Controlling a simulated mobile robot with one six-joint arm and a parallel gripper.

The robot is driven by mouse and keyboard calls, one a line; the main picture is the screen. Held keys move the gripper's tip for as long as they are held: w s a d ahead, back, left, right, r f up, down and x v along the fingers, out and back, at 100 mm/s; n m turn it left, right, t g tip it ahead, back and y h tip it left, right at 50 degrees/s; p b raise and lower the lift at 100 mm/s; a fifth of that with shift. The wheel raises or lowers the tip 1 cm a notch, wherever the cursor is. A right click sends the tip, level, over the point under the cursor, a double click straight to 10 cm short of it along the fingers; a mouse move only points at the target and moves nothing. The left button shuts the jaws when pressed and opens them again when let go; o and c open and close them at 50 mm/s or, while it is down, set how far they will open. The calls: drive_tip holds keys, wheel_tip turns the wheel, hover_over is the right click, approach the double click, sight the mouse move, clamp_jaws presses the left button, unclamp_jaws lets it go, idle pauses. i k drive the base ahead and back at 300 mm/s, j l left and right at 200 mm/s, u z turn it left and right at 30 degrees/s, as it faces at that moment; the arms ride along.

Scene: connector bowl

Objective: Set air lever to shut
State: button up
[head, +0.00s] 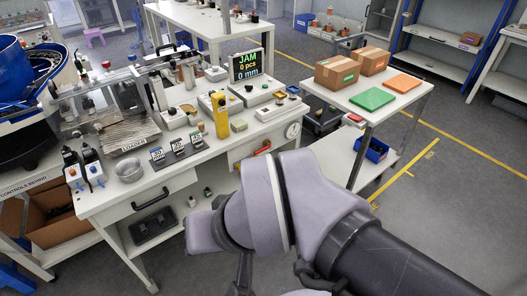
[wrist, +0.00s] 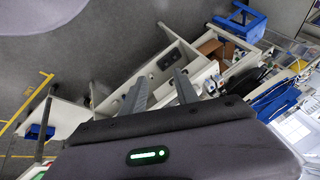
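In the head view my arm fills the lower middle and the fingers cannot be made out clearly.
The workbench carries a JAM display (head: 246,66), a yellow device (head: 221,114), a metal bowl (head: 130,170) and small signs. A side table (head: 340,99) to the right holds cardboard boxes (head: 337,72) and a green tray (head: 372,99). The floor at right is open.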

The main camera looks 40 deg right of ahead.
sight(268, 146)
drive_tip(key=i+l, duration=0.1)
drive_tip(key=l, duration=0.35)
drive_tip(key=i+l, duration=0.15)
drive_tip(key=l, duration=0.35)
drive_tip(key=i+l, duration=0.1)
drive_tip(key=l, duration=0.35)
drive_tip(key=i+l, duration=0.15)
drive_tip(key=l, duration=0.3)
drive_tip(key=i+l, duration=0.1)
drive_tip(key=l, duration=0.35)
drive_tip(key=i+l, duration=0.1)
drive_tip(key=l, duration=0.4)
drive_tip(key=i+j+u, duration=0.05)
